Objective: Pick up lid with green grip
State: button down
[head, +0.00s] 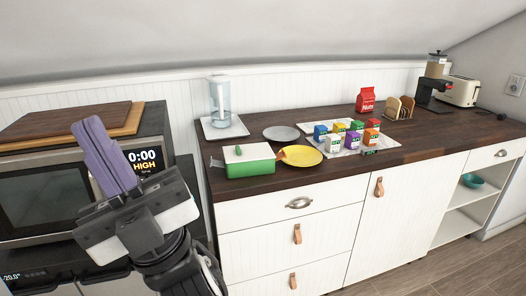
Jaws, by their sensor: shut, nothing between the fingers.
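The lid (255,151) is a white, flat piece with a small green grip (238,149) near its far left part. It sits on a green rectangular container (252,169) at the left front of the dark wooden counter. My gripper (90,124) has purple fingers. It is in the left foreground, pointing up, in front of the microwave. The fingers are together and hold nothing. The gripper is apart from the lid, to its left in the picture.
A yellow plate (301,157) stands close right of the container, a grey plate (281,133) behind it. A clear pitcher (220,97) stands on a white tray. Several coloured packets fill a tray farther right. A microwave (45,197) stands left.

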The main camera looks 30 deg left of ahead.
aim_at(258, 151)
jog(key=u, duration=0.45)
jog(key=i+u, duration=0.1)
jog(key=u, duration=0.3)
jog(key=l+u, duration=0.1)
jog(key=u, duration=0.35)
jog(key=i+l+u, duration=0.1)
jog(key=u, duration=0.35)
jog(key=i+l+u, duration=0.15)
jog(key=l+u, duration=0.3)
jog(key=i+l+u, duration=0.1)
jog(key=l+u, duration=0.75)
jog(key=l, duration=1.45)
jog(key=k+l+u, duration=0.1)
jog(key=l, duration=0.8)
